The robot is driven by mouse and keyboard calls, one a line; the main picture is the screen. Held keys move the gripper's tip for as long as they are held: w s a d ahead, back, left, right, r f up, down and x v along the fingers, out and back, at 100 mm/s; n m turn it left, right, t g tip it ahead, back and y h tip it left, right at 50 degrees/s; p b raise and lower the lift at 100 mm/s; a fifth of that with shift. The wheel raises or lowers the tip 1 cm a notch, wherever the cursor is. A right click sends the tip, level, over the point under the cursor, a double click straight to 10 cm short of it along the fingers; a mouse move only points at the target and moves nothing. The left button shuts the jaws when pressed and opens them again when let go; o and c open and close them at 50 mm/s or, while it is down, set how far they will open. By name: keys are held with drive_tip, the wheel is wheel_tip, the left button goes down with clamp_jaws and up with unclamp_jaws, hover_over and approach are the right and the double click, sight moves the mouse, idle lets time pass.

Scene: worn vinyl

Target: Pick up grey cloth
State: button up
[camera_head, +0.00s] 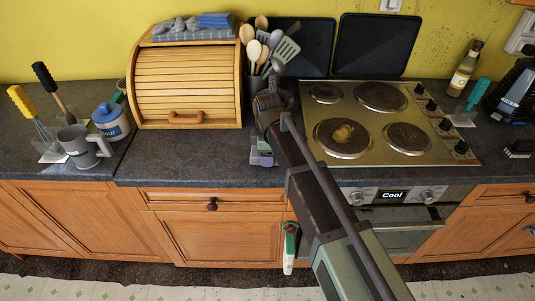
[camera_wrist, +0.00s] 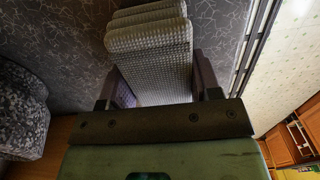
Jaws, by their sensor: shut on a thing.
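The grey cloth (camera_wrist: 150,50) has a woven texture and looks folded in several layers. In the wrist view it lies between the two dark fingers of my gripper (camera_wrist: 160,85), which is shut on it. In the head view my gripper (camera_head: 262,157) points down at the front part of the counter, between the roll-top bread box and the stove. There the cloth is mostly hidden by my gripper and arm. I cannot tell whether the cloth touches the counter.
The bread box (camera_head: 185,85) stands to the left, with cloths and a blue sponge (camera_head: 215,20) on top. A utensil holder (camera_head: 258,80) is behind. The stove (camera_head: 350,118) is to the right. A mug (camera_head: 78,150) stands at far left. The front counter before the bread box is clear.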

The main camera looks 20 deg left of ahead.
wheel_tip(320, 180, up, 20)
drive_tip(key=p, duration=1.9)
drive_tip(key=shift+p, duration=0.4)
drive_tip(key=shift+f, duration=0.1)
drive_tip(key=o, duration=0.4)
drive_tip(key=c, duration=0.3)
wheel_tip(320, 180, down, 10)
drive_tip(key=b, duration=0.9)
drive_tip(key=shift+b, duration=0.4)
drive_tip(key=shift+r+p, duration=0.4)
drive_tip(key=shift+r, duration=0.25)
